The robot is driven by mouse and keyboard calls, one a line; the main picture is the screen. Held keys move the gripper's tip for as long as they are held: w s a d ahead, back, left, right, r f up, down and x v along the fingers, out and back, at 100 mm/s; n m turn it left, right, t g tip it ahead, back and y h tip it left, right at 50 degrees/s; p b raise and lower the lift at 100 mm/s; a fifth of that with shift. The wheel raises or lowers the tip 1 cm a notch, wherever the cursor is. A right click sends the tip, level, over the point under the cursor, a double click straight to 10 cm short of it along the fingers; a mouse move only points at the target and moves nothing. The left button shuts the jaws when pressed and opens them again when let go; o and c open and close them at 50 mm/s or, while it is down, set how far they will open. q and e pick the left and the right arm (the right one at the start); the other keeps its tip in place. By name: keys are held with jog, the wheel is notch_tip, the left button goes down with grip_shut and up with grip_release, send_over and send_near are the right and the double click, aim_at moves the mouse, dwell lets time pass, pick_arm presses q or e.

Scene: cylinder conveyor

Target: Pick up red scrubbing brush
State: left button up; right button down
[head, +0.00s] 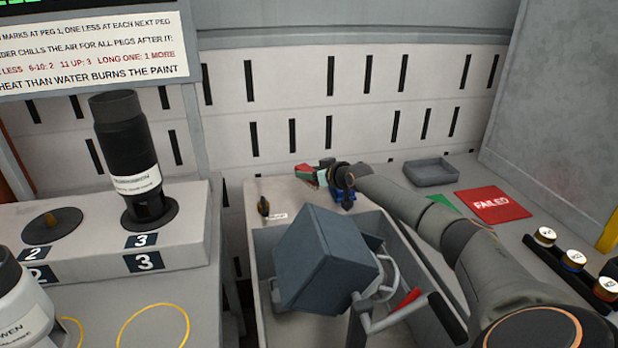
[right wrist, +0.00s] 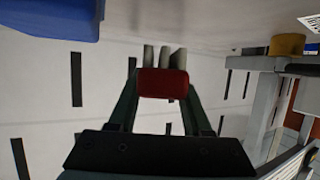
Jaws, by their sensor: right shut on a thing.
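The red scrubbing brush (right wrist: 163,83) shows in the right wrist view as a red block between the two dark fingers. Several pale grey stubs stick out beyond it. My right gripper (right wrist: 161,92) is shut on it. In the head view the right arm reaches to the back of the grey sink-like basin, and the brush shows there as a small red patch (head: 304,168) at the gripper (head: 312,175). Whether the brush touches anything below it cannot be told. My left gripper is not in view.
A blue item (head: 342,197) is close below the right gripper. A yellow-and-black item (head: 263,207) stands on the basin's back ledge. A large grey box-shaped thing (head: 320,258) is over the basin (head: 257,262). A grey tray (head: 431,173) and a red FAILED mat (head: 493,204) lie to the right.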

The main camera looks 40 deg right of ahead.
jog(key=s+r+p, duration=0.1)
jog(key=s+r, duration=0.1)
jog(key=s+r+p, duration=0.2)
jog(key=r, duration=0.1)
jog(key=shift+s, duration=0.15)
jog(key=d+p+v, duration=0.1)
jog(key=p+v, duration=0.2)
jog(key=v, duration=0.7)
jog(key=shift+a+r, duration=0.35)
jog(key=shift+a, duration=0.1)
jog(key=shift+s, duration=0.15)
